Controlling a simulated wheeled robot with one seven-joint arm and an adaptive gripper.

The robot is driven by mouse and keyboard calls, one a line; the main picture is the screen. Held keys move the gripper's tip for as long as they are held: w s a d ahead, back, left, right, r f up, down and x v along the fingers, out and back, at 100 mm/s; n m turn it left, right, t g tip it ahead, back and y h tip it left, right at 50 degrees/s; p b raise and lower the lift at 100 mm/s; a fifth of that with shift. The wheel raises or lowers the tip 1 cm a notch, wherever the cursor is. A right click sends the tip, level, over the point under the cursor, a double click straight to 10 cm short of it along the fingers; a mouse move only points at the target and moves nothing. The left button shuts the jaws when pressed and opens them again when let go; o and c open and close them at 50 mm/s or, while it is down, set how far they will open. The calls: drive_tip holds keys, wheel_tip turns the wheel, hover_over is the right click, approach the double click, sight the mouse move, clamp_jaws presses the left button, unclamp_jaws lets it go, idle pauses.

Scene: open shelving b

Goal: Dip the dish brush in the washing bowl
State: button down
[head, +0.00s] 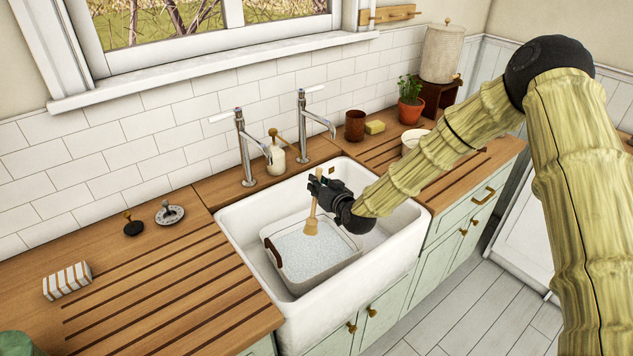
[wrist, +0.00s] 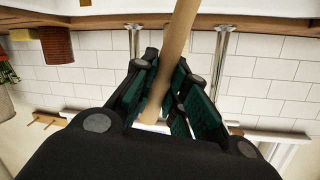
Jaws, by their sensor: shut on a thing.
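My gripper (head: 326,186) is over the white sink in the head view, shut on the handle of the dish brush (head: 312,225). The brush hangs nearly upright with its pale head down, over the washing bowl. The washing bowl (head: 322,272) is a squarish tub with a brown handle, full of pale, foamy-looking water, and sits inside the sink. I cannot tell whether the bristles touch the water. In the wrist view the wooden brush handle (wrist: 173,65) runs between the dark green finger pads of my gripper (wrist: 163,100).
The white sink (head: 279,330) has two chrome taps (head: 243,150) behind it. A soap bottle (head: 276,158) stands between them. A brown cup (head: 355,126), a yellow sponge (head: 375,127) and a potted plant (head: 410,105) stand at the back right.

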wheel_tip(320, 180, down, 11)
drive_tip(key=b, duration=0.7)
idle(0.4)
idle(0.5)
drive_tip(key=shift+r+p, duration=2.25)
drive_tip(key=shift+r, duration=3.7)
